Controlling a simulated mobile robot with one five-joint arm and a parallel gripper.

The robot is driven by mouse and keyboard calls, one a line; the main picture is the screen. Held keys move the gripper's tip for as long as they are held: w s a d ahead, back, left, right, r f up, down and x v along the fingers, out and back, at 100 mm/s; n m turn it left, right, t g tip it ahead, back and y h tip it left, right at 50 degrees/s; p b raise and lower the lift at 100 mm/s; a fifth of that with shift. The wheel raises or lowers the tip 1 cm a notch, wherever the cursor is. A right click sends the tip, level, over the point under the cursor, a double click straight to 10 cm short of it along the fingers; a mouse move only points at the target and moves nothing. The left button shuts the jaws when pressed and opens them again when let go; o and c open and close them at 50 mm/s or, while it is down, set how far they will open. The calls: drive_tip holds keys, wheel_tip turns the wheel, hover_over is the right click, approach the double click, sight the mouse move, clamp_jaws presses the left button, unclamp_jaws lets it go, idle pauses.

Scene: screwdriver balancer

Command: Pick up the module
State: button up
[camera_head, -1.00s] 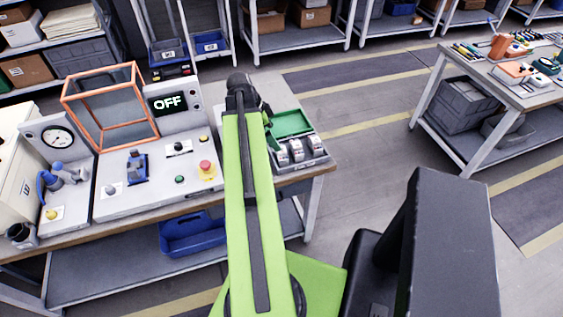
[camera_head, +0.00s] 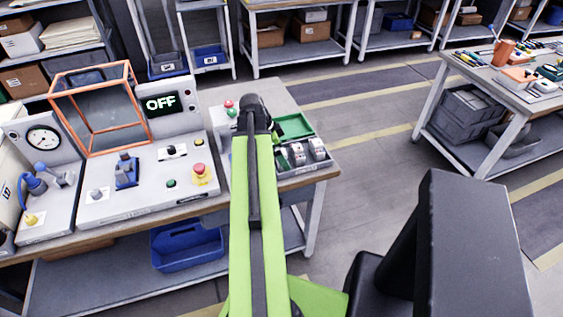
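I cannot tell for certain which thing is the module. Grey-white rounded units (camera_head: 298,154) stand in a grey tray at the right end of the bench, just right of my arm. A blue piece (camera_head: 126,171) sits on the light grey control panel (camera_head: 150,199) at the left. The dark end of my green arm, with my gripper (camera_head: 257,108), is over the right part of the bench, left of a green open box (camera_head: 293,126). Its fingers cannot be made out, and the arm hides part of the bench behind it.
An orange-framed clear guard (camera_head: 101,149) and a display reading OFF (camera_head: 161,103) stand behind the panel. A red stop button (camera_head: 199,170) is at the panel's right. A blue bin (camera_head: 187,245) is below. A second table (camera_head: 508,92) stands right; the floor between is clear.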

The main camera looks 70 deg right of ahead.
drive_tip(key=c, duration=1.6)
drive_tip(key=shift+o, duration=0.2)
drive_tip(key=shift+r, duration=0.15)
